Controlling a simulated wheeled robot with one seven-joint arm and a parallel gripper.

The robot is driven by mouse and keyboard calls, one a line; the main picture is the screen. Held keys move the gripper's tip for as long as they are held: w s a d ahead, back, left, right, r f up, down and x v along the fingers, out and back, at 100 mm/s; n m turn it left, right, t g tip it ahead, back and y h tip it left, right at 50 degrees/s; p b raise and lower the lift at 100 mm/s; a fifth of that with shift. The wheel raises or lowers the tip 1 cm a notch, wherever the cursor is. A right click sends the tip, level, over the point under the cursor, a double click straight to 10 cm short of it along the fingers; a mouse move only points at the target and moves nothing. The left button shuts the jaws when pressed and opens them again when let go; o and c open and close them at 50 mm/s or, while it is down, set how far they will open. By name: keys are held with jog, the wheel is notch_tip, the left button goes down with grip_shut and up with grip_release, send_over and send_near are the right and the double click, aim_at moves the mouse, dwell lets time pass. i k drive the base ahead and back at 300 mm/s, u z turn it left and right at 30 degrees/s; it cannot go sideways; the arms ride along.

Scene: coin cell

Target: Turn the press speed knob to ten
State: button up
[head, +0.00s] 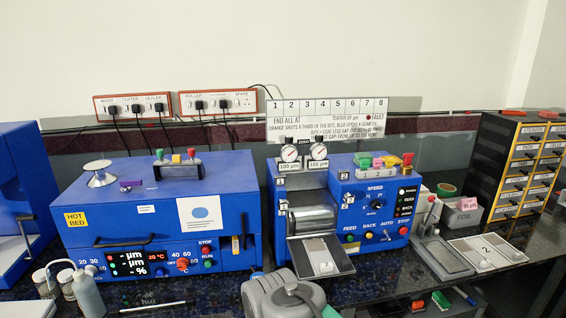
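The press speed knob (377,204) is a small dark knob under the word SPEED on the blue right-hand panel of the press (352,215). Small scale marks surround it, but its pointer and the numbers are too small to read. Grey links of my arm (285,298) show at the bottom centre, in front of the press and well below the knob. My gripper's fingers do not show. Nothing touches the knob.
FEED, BACK and AUTO controls (369,236) sit below the knob. A tray (320,258) juts out front of the rollers. A blue heater box (155,220) stands left; a small hand press (432,240) and a drawer cabinet (520,165) stand right.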

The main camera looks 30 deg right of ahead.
aim_at(375, 204)
jog(key=z, duration=2.3)
jog(key=i, duration=0.6)
jog(key=u, duration=2.3)
